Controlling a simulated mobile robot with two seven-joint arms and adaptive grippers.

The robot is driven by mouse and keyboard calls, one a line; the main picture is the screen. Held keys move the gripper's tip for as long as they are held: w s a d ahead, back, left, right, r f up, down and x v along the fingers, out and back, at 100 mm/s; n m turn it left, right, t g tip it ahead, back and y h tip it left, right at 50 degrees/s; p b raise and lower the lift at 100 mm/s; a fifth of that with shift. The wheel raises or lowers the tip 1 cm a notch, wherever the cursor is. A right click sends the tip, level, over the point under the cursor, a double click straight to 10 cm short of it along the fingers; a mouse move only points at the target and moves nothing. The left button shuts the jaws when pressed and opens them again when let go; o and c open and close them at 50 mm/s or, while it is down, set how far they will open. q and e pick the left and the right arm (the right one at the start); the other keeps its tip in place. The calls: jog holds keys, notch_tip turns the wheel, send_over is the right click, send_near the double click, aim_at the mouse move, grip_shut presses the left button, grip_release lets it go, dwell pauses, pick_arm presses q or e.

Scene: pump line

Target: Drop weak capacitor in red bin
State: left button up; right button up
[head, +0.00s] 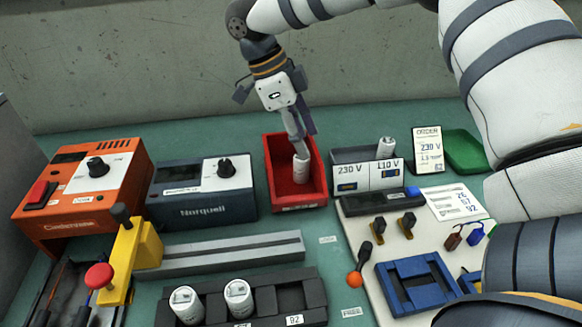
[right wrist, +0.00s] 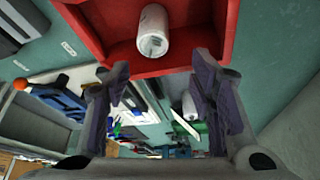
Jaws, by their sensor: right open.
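A white cylindrical capacitor (head: 301,170) is inside the red bin (head: 298,207) at the back middle; it also shows in the right wrist view (right wrist: 153,32), within the red walls (right wrist: 90,40). My right gripper (head: 303,142) points down over the bin, its fingertips just above or beside the capacitor. In the right wrist view its two fingers (right wrist: 158,82) are spread, with the capacitor beyond them and not between them. I cannot tell whether the capacitor rests on the bin floor. My left gripper is not in view.
Two capacitors (head: 187,303) stand in the black rack (head: 288,304) in front. Another (head: 386,148) is in the grey tray (head: 350,157) right of the bin. An orange device (head: 70,205), a dark tester (head: 203,205) and a green bin (head: 466,152) stand around.

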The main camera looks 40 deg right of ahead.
jog(key=v, duration=1.1)
jog(key=shift+r, duration=0.4)
